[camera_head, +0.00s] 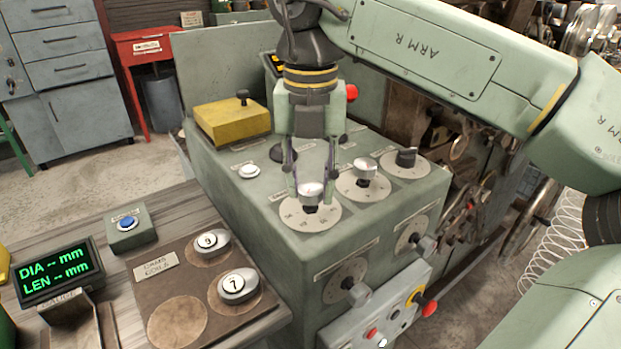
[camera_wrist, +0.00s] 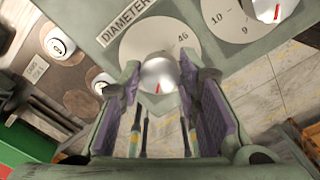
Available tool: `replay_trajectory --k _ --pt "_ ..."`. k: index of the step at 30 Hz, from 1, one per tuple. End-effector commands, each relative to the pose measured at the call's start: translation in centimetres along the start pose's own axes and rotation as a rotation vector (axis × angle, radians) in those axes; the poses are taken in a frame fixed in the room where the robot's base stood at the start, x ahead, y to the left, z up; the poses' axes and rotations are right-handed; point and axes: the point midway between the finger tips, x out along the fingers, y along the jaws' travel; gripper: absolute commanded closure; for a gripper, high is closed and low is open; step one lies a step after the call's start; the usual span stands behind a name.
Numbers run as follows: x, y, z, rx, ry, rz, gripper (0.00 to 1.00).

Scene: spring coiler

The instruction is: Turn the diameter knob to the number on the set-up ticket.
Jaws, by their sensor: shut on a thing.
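The diameter knob (camera_head: 311,190) is a silver knob on a pale round dial (camera_head: 296,217), the front left of three dials on top of the green machine. In the wrist view the knob (camera_wrist: 158,72) has a red pointer line, and the dial (camera_wrist: 135,45) lies beside a "DIAMETER" label (camera_wrist: 126,20). Only a few dial marks show, one like "46"; the rest are hidden. My gripper (camera_head: 310,184) points down with one finger on each side of the knob, shut on it; it also shows in the wrist view (camera_wrist: 159,76). I cannot make out the set-up ticket.
Two similar knobs stand to the right, one silver (camera_head: 365,168) and one dark (camera_head: 406,157). A yellow box (camera_head: 232,122) and white button (camera_head: 249,171) sit behind left. A brown board (camera_head: 150,300) holds numbered cams. The green display (camera_head: 58,268) reads DIA -- and LEN --.

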Motion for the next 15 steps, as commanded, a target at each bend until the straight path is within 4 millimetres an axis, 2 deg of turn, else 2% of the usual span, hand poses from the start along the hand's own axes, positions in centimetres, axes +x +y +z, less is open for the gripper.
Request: replay_trajectory --k 6,7,15 --pt "-0.04 0.01 0.01 0.000 0.000 0.001 0.97" --pt "-0.04 0.01 0.01 0.000 0.000 0.001 0.69" --pt "-0.02 0.00 0.00 -0.001 0.000 0.000 0.51"
